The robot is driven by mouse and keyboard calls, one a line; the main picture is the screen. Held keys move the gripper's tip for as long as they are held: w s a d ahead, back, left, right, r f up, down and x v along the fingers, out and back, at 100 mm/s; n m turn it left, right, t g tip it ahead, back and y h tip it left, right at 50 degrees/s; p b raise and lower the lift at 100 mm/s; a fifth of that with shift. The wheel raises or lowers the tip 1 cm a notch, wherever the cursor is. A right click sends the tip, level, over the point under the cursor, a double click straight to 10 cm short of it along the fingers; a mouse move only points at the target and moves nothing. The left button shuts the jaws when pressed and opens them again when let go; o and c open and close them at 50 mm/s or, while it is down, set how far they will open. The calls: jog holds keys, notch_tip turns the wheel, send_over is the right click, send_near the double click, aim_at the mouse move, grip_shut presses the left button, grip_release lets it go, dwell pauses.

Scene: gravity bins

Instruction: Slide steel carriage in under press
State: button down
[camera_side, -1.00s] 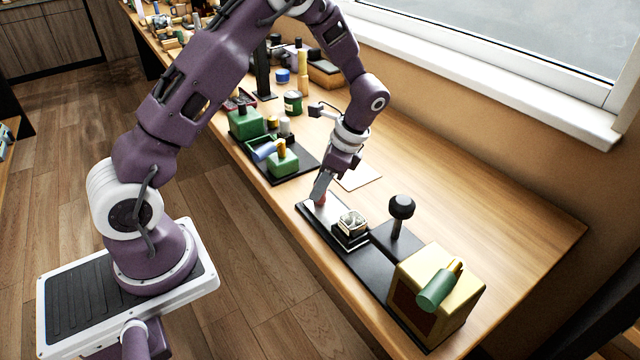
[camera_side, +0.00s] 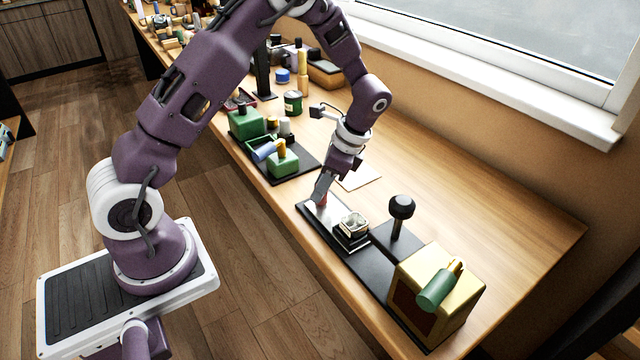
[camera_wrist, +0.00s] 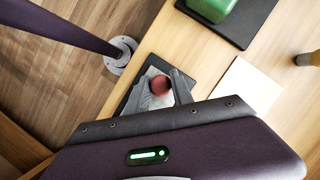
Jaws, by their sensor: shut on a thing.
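The steel carriage (camera_side: 331,214) lies on a long black base (camera_side: 367,268) at the table's front edge. Its pale metal also shows in the wrist view (camera_wrist: 152,72). A red ball knob (camera_wrist: 160,85) stands at its outer end. My gripper (camera_side: 321,200) is shut on this knob, with one finger on each side in the wrist view. A small glassy, silvery block (camera_side: 354,226) sits on a dark seat in front of the gripper, toward the press. The press (camera_side: 446,290), a yellowish box with a green handle, stands at the base's far end. The block is outside the box.
A black-knobbed post (camera_side: 401,206) rises beside the base, near the press. Green blocks (camera_side: 284,161) stand on a black mat to the left. A pale sheet (camera_side: 359,178) lies behind my gripper. The table to the right is clear.

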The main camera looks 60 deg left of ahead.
aim_at(353, 215)
jog(key=d, duration=1.1)
jog(key=shift+w+d+r, duration=0.1)
jog(key=shift+d, duration=0.05)
jog(key=c, duration=1.3)
grip_release()
jog(key=shift+o, duration=1)
jog(key=v, duration=0.7)
jog(key=shift+r, duration=0.1)
